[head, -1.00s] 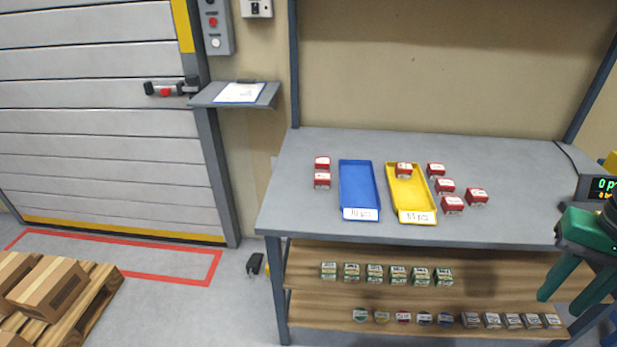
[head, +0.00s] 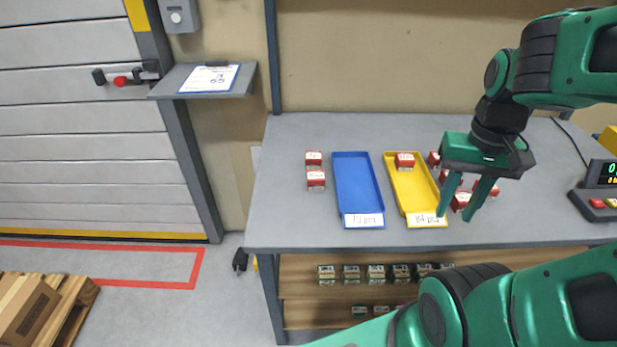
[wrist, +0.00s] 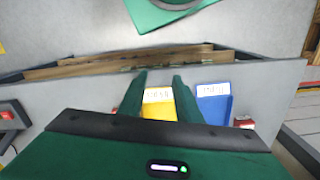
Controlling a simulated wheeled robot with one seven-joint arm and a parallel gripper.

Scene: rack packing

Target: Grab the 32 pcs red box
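Several small red boxes with white tops stand on the grey table; their print is too small to read. Two red boxes (head: 315,180) stand left of the blue tray (head: 340,192). One red box (head: 404,160) sits in the yellow tray (head: 422,203). More red boxes (head: 461,200) stand to the right of the yellow tray, partly hidden behind my gripper. My gripper (head: 455,213) is open and empty, pointing down above the table right of the yellow tray. In the wrist view its two fingers (wrist: 158,95) are apart with nothing held.
The shelf under the table (head: 300,285) holds rows of small boxes, partly hidden by my arm. A scale display (head: 602,172) stands at the table's right. A clipboard (head: 209,78) lies on a wall ledge. The table's back strip is clear.

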